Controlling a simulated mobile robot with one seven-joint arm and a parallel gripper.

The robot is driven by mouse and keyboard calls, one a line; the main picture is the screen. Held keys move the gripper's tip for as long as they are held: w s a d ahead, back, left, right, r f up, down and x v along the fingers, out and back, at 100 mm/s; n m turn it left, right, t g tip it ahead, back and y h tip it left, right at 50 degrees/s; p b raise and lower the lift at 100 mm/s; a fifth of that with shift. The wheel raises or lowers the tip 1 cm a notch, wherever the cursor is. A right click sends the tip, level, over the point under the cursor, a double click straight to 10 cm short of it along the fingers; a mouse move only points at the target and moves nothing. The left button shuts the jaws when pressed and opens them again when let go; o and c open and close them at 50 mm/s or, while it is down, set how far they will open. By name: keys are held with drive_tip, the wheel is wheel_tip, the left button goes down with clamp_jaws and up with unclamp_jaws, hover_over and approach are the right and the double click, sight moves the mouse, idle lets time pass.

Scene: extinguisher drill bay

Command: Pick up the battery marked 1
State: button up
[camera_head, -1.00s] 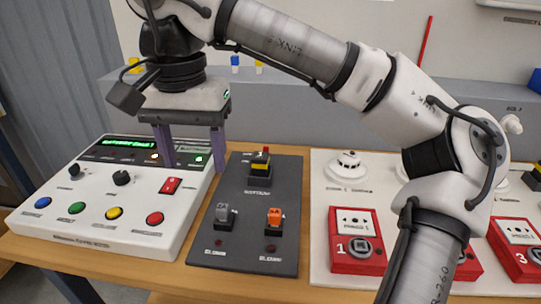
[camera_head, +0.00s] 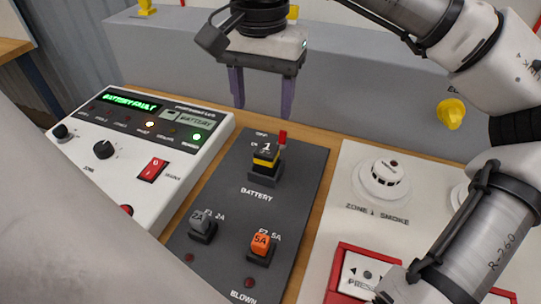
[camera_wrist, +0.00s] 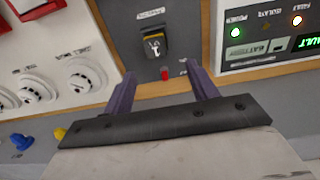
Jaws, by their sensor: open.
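The battery marked 1 (camera_head: 266,153) is a black and yellow block. It sits upright in a dark socket on the grey panel (camera_head: 311,190), above the label BATTERY. In the wrist view the battery (camera_wrist: 153,44) lies beyond my fingertips, roughly between their lines. My gripper (camera_head: 262,112) is open and empty, its two purple fingers pointing down, above and behind the battery near the panel's far edge. It also shows in the wrist view (camera_wrist: 162,80). A small red part (camera_head: 283,137) stands beside the battery at the panel's far end.
A grey fuse 2A (camera_head: 201,223) and an orange fuse 5A (camera_head: 261,242) sit nearer on the panel. The white control box (camera_head: 130,150), reading BATTERY FAULT, stands left. A smoke detector (camera_head: 384,178) and a red call point (camera_head: 362,275) are right. A grey wall (camera_head: 350,105) rises behind.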

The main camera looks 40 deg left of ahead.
hover_over(267, 147)
drive_tip(key=f, duration=0.5)
drive_tip(key=shift+s+a, duration=0.1)
drive_tip(key=shift+a, duration=0.2)
drive_tip(key=shift+d+f+p, duration=0.15)
drive_tip(key=shift+d+f, duration=0.05)
drive_tip(key=shift+f, duration=1.15)
drive_tip(key=shift+d+f+p, duration=0.15)
drive_tip(key=shift+f, duration=1.15)
drive_tip(key=c, duration=1.3)
drive_tip(key=shift+o, duration=0.2)
drive_tip(key=shift+r, duration=0.1)
